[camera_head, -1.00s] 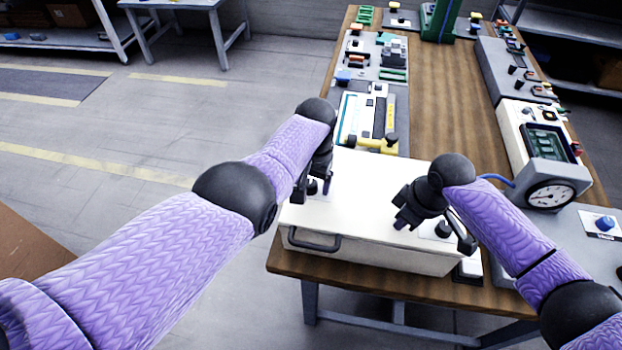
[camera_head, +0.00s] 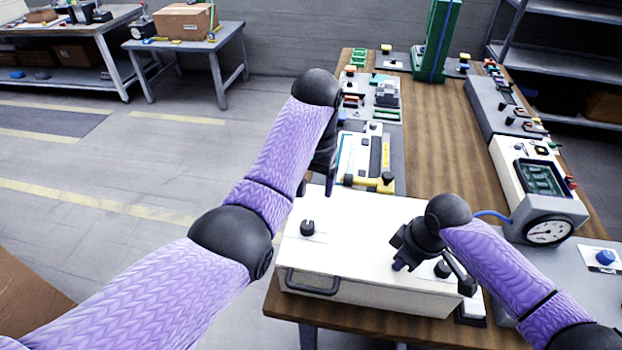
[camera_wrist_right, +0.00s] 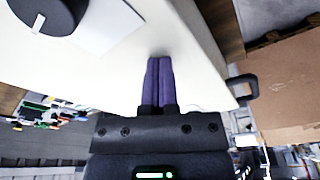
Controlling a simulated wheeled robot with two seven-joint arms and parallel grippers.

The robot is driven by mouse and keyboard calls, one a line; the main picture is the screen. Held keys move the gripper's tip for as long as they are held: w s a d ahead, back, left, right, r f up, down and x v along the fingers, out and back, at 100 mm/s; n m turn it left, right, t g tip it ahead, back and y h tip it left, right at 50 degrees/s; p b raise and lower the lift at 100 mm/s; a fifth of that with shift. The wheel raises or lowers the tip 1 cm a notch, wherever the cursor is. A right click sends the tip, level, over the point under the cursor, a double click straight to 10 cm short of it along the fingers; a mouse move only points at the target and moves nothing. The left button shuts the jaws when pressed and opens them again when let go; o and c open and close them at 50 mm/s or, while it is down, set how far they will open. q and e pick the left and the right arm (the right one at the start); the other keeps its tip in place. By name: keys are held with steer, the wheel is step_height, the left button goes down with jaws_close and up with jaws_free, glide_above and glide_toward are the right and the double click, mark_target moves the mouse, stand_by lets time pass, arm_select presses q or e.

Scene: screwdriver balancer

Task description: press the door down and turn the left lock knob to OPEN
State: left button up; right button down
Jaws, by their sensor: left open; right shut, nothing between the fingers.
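The white box with its flat white door (camera_head: 345,235) stands at the near end of the wooden table, a dark handle (camera_head: 312,282) on its front. The left lock knob (camera_head: 307,227) is black and sits on the door's left side; its label is too small to read. A right knob (camera_head: 442,268) is partly beside my right gripper and shows large in the right wrist view (camera_wrist_right: 48,14). My left gripper (camera_head: 330,190) is open, raised above the door's back left, away from the left knob. My right gripper (camera_head: 402,262) is shut and empty, its purple fingertips (camera_wrist_right: 158,62) at the white door.
A yellow-handled item (camera_head: 370,182) and a panel of parts lie behind the box. A round gauge (camera_head: 549,231) and grey plates stand to the right. The middle of the wooden table (camera_head: 440,150) is clear.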

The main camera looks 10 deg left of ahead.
steer(key=p+v, duration=0.4)
steer(key=p, duration=0.1)
steer(key=a+p+v, duration=0.1)
steer(key=p+v, duration=0.1)
steer(key=v, duration=0.1)
steer(key=shift+w+a+r+p, duration=0.15)
steer(key=shift+w+r+p, duration=0.05)
steer(key=shift+w+p, duration=0.15)
steer(key=shift+f, duration=0.15)
